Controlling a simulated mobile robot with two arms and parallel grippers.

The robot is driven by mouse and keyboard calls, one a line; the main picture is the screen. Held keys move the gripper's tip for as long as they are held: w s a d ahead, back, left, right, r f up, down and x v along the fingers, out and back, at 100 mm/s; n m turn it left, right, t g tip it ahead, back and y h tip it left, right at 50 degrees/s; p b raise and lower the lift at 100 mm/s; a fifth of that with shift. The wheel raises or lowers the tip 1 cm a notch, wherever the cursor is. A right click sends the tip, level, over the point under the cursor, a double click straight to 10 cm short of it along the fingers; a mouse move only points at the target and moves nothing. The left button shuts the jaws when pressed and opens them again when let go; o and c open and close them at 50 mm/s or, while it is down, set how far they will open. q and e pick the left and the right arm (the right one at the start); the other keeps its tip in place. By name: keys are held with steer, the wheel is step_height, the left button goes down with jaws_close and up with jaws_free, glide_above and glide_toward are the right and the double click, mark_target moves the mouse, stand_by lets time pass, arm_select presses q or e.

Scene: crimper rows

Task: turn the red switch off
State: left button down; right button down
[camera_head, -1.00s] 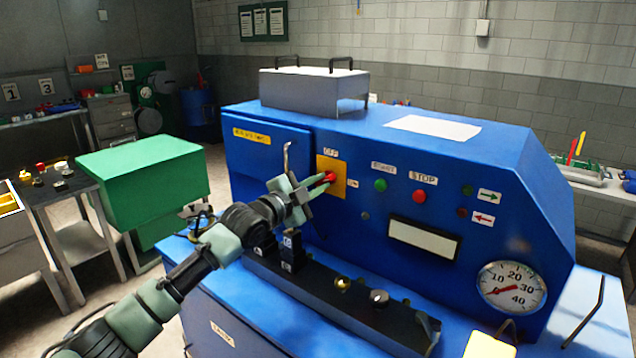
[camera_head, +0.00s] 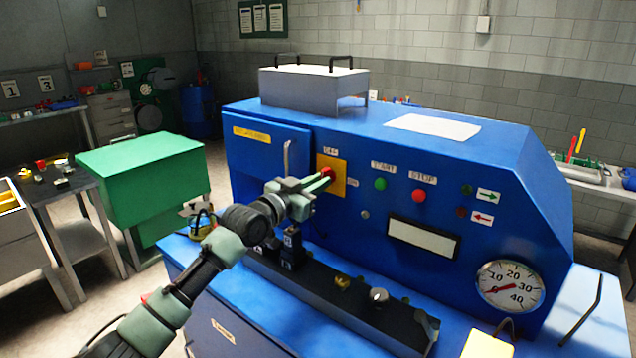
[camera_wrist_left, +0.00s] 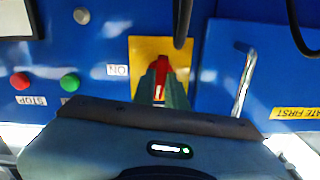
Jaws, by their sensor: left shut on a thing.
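The red switch (camera_head: 327,172) sits on a yellow plate (camera_head: 339,187) on the front of the blue machine, with an OFF label above it and a smaller label to its right. My left gripper (camera_head: 325,180) reaches it from the lower left and its fingers are shut on the switch. In the left wrist view the red switch (camera_wrist_left: 163,70) shows between the green fingertips (camera_wrist_left: 162,84), in front of the yellow plate (camera_wrist_left: 146,50). The fingers hide part of the switch, so its exact angle is hard to tell. My right gripper is not in view.
A green START button (camera_head: 380,184) and a red STOP button (camera_head: 418,196) lie right of the plate. A metal door handle (camera_head: 288,158) is close to the left. A dark rail with small knobs (camera_head: 345,300) runs below my arm.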

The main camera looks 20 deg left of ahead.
arm_select(q)
steer(key=shift+n, duration=0.7)
steer(key=c, duration=1.4)
jaws_free()
steer(key=shift+c, duration=0.2)
steer(key=b+v, duration=0.2)
steer(key=v, duration=0.5)
steer(key=shift+s+f+b, duration=0.1)
steer(key=shift+b, duration=0.3)
steer(key=shift+s+a, duration=0.15)
steer(key=shift+s, duration=0.1)
